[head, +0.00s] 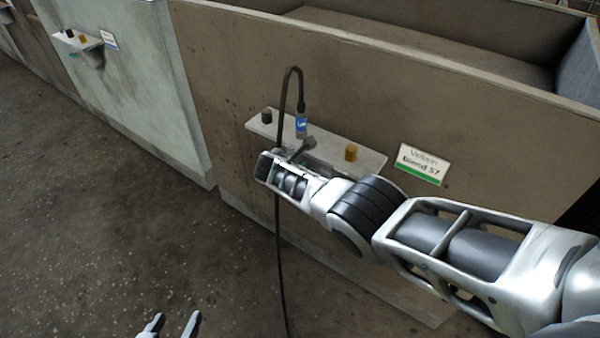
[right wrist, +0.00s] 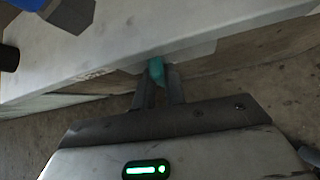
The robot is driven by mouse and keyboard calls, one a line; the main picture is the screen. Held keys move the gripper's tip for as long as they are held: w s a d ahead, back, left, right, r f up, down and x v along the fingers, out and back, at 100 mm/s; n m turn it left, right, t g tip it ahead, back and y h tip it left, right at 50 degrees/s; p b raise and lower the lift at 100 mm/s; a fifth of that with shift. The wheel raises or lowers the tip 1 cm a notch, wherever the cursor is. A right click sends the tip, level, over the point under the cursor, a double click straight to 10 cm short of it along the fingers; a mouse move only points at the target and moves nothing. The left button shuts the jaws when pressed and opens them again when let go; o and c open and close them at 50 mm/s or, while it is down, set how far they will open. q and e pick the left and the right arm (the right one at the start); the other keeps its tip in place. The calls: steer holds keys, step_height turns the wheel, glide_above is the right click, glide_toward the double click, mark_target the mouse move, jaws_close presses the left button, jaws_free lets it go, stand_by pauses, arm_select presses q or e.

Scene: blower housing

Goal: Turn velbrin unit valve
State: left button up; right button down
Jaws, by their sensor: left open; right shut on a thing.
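The Velbrin unit is the brown housing wall with a sign reading "Velbrin Blend 57" (head: 422,164) and a pale shelf (head: 372,159). In the right wrist view, a teal valve handle (right wrist: 157,72) sticks out below the shelf edge. My right gripper (right wrist: 158,88) is shut on it, one finger on each side. In the head view my right arm reaches in from the right and its gripper (head: 270,166) is at the shelf's front, hiding the handle. My left gripper (head: 172,325) is at the bottom edge, open and empty, well away from the unit.
A black knob (head: 266,116) and a yellow knob (head: 351,152) stand on the shelf. A similar unit (head: 92,50) is further left. The floor (head: 90,210) is clear.

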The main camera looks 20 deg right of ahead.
arm_select(q)
steer(key=shift+s+f, duration=0.2)
steer(key=shift+f, duration=0.05)
stand_by(0.3)
arm_select(e)
steer(key=c, duration=1.5)
jaws_free()
arm_select(q)
steer(key=shift+m+g+y, duration=0.3)
steer(key=shift+g+y, duration=0.2)
steer(key=shift+s+a+r+p, duration=0.1)
steer(key=shift+a+r+p, duration=0.25)
steer(key=shift+r+p, duration=1.1)
steer(key=shift+s+a+r+p, duration=0.15)
steer(key=shift+a+r+p, duration=0.15)
steer(key=shift+p, duration=2.35)
steer(key=shift+s+a+r+p, duration=0.1)
steer(key=shift+a+r+p, duration=0.5)
steer(key=shift+p, duration=1.45)
arm_select(e)
steer(key=shift+o, duration=0.2)
steer(key=v, duration=1.6)
arm_select(q)
steer(key=shift+d+r, duration=0.2)
steer(key=shift+d, duration=0.05)
arm_select(e)
steer(key=shift+w, duration=0.1)
steer(key=shift+f, duration=0.1)
